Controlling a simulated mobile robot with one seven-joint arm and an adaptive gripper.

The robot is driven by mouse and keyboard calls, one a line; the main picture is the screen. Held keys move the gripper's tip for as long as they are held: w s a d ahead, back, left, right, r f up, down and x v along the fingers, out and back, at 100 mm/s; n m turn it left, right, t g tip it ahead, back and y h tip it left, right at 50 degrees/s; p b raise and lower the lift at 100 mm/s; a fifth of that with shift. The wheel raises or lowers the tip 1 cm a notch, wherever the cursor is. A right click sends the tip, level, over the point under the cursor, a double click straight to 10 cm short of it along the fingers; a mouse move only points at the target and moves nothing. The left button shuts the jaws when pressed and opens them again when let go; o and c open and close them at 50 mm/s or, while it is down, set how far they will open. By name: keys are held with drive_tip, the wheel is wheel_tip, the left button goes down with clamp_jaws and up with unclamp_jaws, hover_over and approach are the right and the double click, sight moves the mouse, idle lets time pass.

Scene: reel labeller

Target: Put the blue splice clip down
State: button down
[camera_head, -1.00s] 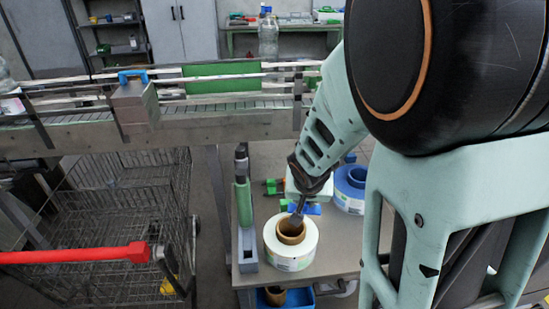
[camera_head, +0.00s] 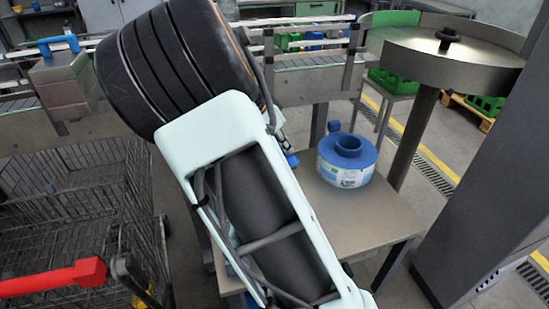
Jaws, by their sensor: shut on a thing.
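My gripper (camera_head: 286,146) is mostly hidden behind my arm; only a small part of its end shows near the middle of the view. A small blue piece, the blue splice clip (camera_head: 292,160), shows at that end, and the gripper is shut on it. The clip is just left of the blue-topped reel and over the back part of the table (camera_head: 345,225). I cannot tell whether the clip touches the table. The jaws themselves are hidden.
A blue reel (camera_head: 346,160) with a white label stands on the table. The table's front right is bare. A conveyor (camera_head: 310,82) runs behind, a round metal turntable (camera_head: 445,58) stands back right, a grey column (camera_head: 480,160) right, and a wire cart (camera_head: 80,210) left.

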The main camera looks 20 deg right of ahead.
drive_tip(key=w+d+f, duration=0.1)
drive_tip(key=w+f, duration=0.2)
drive_tip(key=w+d+f, duration=0.1)
drive_tip(key=w+f, duration=0.2)
drive_tip(key=w, duration=0.1)
drive_tip(key=w+d+f+p, duration=0.1)
drive_tip(key=w+d+f, duration=0.1)
drive_tip(key=w+f, duration=0.1)
drive_tip(key=shift+w+f, duration=0.1)
drive_tip(key=shift+w, duration=0.45)
drive_tip(key=shift+f, duration=1.45)
drive_tip(key=shift+f, duration=0.1)
drive_tip(key=c, duration=2.3)
unclamp_jaws()
drive_tip(key=shift+a+f, duration=0.1)
drive_tip(key=o, duration=0.4)
